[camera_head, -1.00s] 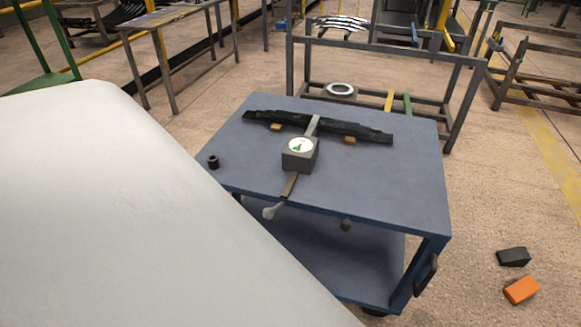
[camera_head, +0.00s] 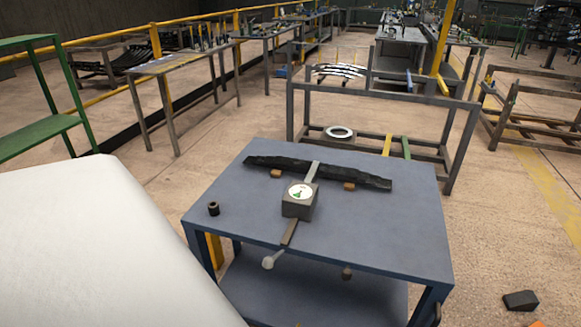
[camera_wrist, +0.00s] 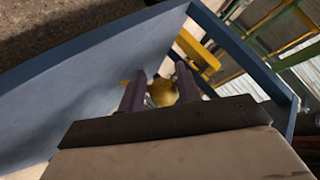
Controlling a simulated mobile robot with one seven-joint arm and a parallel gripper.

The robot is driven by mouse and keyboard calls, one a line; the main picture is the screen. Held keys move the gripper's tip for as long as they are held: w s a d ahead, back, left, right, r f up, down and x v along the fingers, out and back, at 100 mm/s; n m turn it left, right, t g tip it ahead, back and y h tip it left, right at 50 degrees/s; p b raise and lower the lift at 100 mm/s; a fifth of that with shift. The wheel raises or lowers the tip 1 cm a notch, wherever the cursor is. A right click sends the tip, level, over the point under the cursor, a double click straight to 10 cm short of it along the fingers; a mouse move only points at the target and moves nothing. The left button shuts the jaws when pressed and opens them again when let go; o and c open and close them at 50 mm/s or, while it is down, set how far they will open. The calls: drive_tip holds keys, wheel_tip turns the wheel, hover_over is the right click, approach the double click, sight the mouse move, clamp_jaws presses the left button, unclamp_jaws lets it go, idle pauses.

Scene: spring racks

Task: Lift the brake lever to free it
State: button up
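In the wrist view my gripper (camera_wrist: 161,88) has its two fingers apart, one on each side of a rounded yellow knob (camera_wrist: 162,93), likely the end of the brake lever. The knob nearly fills the gap; firm contact does not show. Blue frame parts of the cart surround it. In the head view the blue cart (camera_head: 395,225) stands in front of me, and a yellow upright piece (camera_head: 214,249) shows below its left edge. Whether that piece is the lever I cannot tell. My gripper is hidden in the head view.
A grey rack (camera_head: 380,90) stands behind. A black wedge (camera_head: 520,300) lies on the floor at right.

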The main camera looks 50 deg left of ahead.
drive_tip(key=shift+o, duration=0.9)
drive_tip(key=shift+w+a+r, duration=0.1)
drive_tip(key=shift+w+r, duration=0.1)
drive_tip(key=shift+w, duration=0.1)
drive_tip(key=p+v, duration=1)
drive_tip(key=v, duration=0.3)
drive_tip(key=shift+s+d+p, duration=0.2)
drive_tip(key=shift+d+p, duration=0.2)
drive_tip(key=shift+c, duration=0.5)
